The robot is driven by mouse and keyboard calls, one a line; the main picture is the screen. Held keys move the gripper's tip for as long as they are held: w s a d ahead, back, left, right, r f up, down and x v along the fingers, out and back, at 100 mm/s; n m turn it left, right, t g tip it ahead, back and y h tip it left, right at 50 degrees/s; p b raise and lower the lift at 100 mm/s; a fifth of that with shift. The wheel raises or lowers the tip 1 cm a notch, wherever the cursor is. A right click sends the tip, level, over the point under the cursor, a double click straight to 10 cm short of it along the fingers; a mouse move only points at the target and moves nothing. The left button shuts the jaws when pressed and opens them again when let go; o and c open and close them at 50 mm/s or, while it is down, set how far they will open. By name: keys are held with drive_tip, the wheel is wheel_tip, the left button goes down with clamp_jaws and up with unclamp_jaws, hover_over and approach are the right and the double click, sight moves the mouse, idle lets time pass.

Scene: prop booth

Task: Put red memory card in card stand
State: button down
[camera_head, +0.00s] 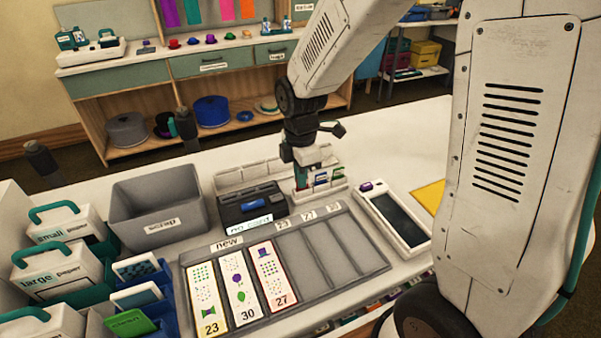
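A white card stand (325,193) stands behind the tray, with several small upright cards (322,178) showing green, blue and red marks. My gripper (301,176) points down at the left end of this stand. Its teal fingers are small and partly overlap the cards, so I cannot tell whether they are open or shut on a card. I cannot tell which card is the red memory card.
Cards numbered 23 (207,302) and 30 (241,289) lie beside card 27; the tray's right slots are empty. A black box (252,205), grey bin (160,205) and white tablet-like device (395,218) surround the stand. Paper boxes (58,265) crowd the left.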

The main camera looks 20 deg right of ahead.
drive_tip(key=c, duration=1.5)
unclamp_jaws()
drive_tip(key=shift+c, duration=0.2)
wheel_tip(320, 180, up, 8)
drive_tip(key=shift+f, duration=0.1)
